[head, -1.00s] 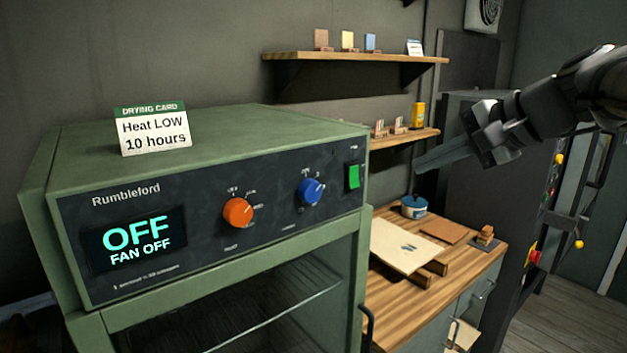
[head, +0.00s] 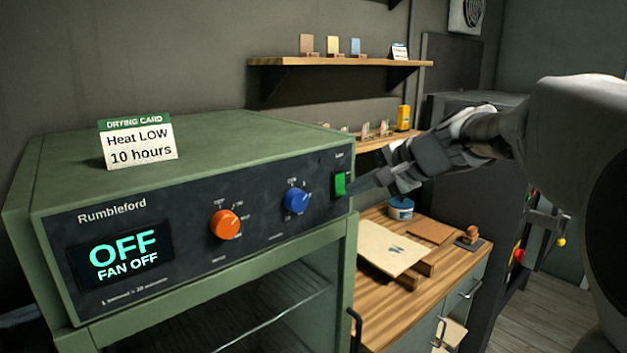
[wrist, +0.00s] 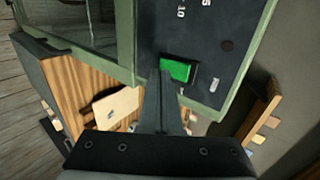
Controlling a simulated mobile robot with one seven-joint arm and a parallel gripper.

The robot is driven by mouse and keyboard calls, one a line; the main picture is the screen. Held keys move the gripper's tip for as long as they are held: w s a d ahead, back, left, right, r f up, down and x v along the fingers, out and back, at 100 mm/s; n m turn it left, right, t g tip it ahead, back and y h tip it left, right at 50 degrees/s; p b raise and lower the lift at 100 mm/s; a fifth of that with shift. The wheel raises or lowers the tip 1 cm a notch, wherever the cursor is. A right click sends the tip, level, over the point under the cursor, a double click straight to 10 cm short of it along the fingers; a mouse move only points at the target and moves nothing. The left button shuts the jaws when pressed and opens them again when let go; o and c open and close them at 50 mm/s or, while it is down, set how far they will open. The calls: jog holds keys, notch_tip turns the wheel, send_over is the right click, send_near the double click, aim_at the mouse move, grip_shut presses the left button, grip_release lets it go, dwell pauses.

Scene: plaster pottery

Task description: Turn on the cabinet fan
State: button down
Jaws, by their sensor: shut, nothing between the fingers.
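The green drying cabinet (head: 190,150) stands at the left with a dark control panel. Its display (head: 122,252) reads "OFF" and "FAN OFF". A green rocker switch (head: 340,184) sits at the panel's right end; it also shows in the wrist view (wrist: 177,69). An orange knob (head: 225,224) and a blue knob (head: 296,200) are to its left. My gripper (head: 354,188) is shut and empty, its fingertips beside the switch at its right. In the wrist view my fingertips (wrist: 160,74) appear at the switch's edge; I cannot tell whether they touch it.
A drying card (head: 138,143) reading "Heat LOW 10 hours" stands on the cabinet. A wooden worktop (head: 390,310) to the right holds a board (head: 392,248) and a blue tub (head: 401,208). A wall shelf (head: 340,62) hangs behind.

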jog(key=shift+w+a, duration=0.35)
jog(key=shift+w, duration=0.1)
jog(key=shift+f, duration=0.15)
jog(key=shift+w+a+f+b, duration=0.15)
jog(key=shift+f+b, duration=0.1)
jog(key=shift+b, duration=0.45)
jog(key=shift+r, duration=0.2)
jog(key=shift+p, duration=0.35)
